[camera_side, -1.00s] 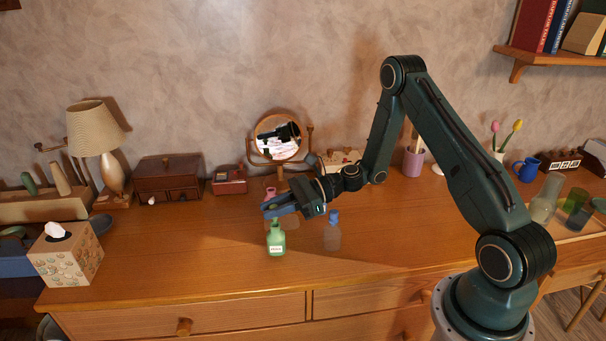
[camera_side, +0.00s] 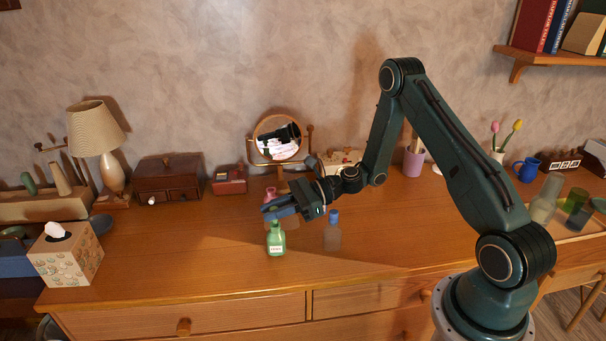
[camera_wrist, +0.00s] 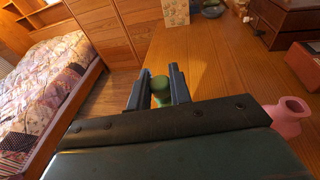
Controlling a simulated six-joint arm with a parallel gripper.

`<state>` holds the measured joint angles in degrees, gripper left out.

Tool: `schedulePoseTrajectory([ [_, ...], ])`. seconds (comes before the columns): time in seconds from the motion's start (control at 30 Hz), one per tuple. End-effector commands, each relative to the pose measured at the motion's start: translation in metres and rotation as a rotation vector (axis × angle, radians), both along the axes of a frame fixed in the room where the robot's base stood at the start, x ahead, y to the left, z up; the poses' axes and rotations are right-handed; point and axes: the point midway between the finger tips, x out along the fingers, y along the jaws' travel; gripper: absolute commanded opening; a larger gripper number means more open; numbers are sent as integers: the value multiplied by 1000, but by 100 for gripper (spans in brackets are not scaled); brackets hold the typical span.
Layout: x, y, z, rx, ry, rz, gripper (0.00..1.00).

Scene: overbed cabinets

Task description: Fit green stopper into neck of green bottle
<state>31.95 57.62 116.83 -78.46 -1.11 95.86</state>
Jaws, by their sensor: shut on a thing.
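The green bottle (camera_side: 276,244) stands upright on the dresser top, with a white label facing the side camera. My gripper (camera_side: 271,211) is just above its neck, the blue-grey fingers pointing left. In the wrist view my gripper (camera_wrist: 159,88) is shut on the green stopper (camera_wrist: 160,83), whose rounded top shows between the two fingers. The stopper is hidden by the fingers in the side view. I cannot tell whether its lower end touches the bottle's neck.
A clear bottle with a blue stopper (camera_side: 333,232) stands to the right of the green one. A pink bottle (camera_wrist: 287,116) is close on the right in the wrist view. A round mirror (camera_side: 278,138) stands behind. The dresser front and left of the bottle are clear.

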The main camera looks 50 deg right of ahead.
Motion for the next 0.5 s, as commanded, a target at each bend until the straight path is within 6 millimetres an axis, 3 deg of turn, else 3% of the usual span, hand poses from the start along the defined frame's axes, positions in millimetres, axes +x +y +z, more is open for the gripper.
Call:
schedulePoseTrajectory([
  [0.5, 0, 0, -7, -1, -1, 0, 0],
])
